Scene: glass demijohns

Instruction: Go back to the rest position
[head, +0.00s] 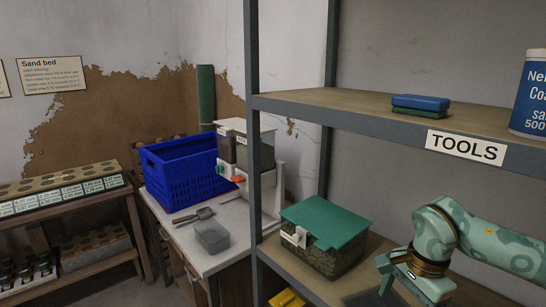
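My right arm comes in from the right edge, in front of the tool shelf. Its pale green gripper (408,287) points down over the lower shelf board, to the right of a green-lidded box. The fingertips are partly cut off by the bottom edge, so I cannot tell whether they are apart or closed. I see nothing held in the visible part. My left gripper is not in view.
A shelf labelled TOOLS (464,148) holds a blue-and-green block (421,105) and a blue-labelled tub (530,97). The green-lidded box (322,238) stands on the lower board.

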